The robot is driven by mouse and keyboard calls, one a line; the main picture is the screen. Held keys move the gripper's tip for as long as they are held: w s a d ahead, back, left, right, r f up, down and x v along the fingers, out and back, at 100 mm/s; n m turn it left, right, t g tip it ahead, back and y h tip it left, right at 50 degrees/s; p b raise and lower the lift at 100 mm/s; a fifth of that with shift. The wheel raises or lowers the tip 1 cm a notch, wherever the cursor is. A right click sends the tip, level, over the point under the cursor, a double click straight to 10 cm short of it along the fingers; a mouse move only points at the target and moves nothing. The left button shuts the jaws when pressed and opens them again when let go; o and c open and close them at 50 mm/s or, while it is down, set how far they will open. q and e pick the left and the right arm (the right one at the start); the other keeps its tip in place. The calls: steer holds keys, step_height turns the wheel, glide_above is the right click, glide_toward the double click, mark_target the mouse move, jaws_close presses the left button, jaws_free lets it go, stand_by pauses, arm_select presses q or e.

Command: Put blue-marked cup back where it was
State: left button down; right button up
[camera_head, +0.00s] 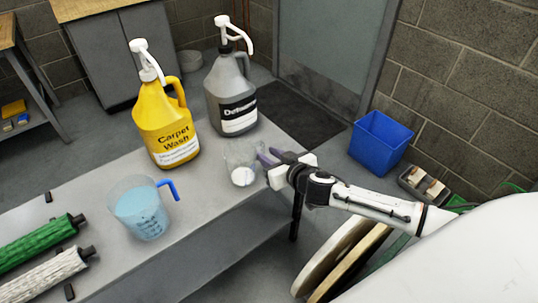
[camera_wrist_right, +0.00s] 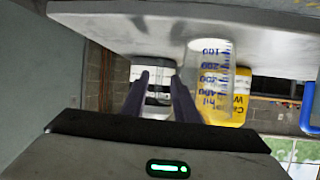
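The blue-marked cup is a clear measuring cup (camera_head: 242,168) with something white at its base. It stands upright near the right edge of the grey table (camera_head: 205,208). The wrist view is upside down and shows the cup (camera_wrist_right: 210,78) with blue numbers and scale lines. My right gripper (camera_head: 268,156) is at the cup's right side, with purple fingers. In the right wrist view its fingers (camera_wrist_right: 167,85) are apart with a gap between them. The cup lies mostly outside that gap, overlapped by one finger; I cannot tell whether they touch. My left gripper is not in view.
A jug of blue liquid (camera_head: 140,213) with a blue handle stands left on the table. A yellow Carpet Wash bottle (camera_head: 165,125) and a grey pump bottle (camera_head: 231,95) stand behind. Green (camera_head: 35,243) and white (camera_head: 45,276) rollers lie at the left. A blue bin (camera_head: 379,142) is on the floor.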

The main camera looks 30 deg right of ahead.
steer(key=shift+r, duration=0.1)
steer(key=shift+s+r, duration=0.1)
steer(key=shift+r, duration=0.05)
steer(key=p+v, duration=0.1)
steer(key=v, duration=1)
steer(key=s+a+f+n+g+y, duration=0.1)
steer(key=s+a+f+g, duration=0.1)
steer(key=s+a+f, duration=0.5)
steer(key=s+a+f+n+g+y, duration=0.1)
steer(key=s+a+f+g, duration=0.1)
steer(key=s+a+f, duration=0.5)
steer(key=s+a, duration=0.1)
steer(key=s, duration=0.3)
steer(key=shift+s+f+g+y, duration=0.3)
steer(key=shift+g, duration=0.1)
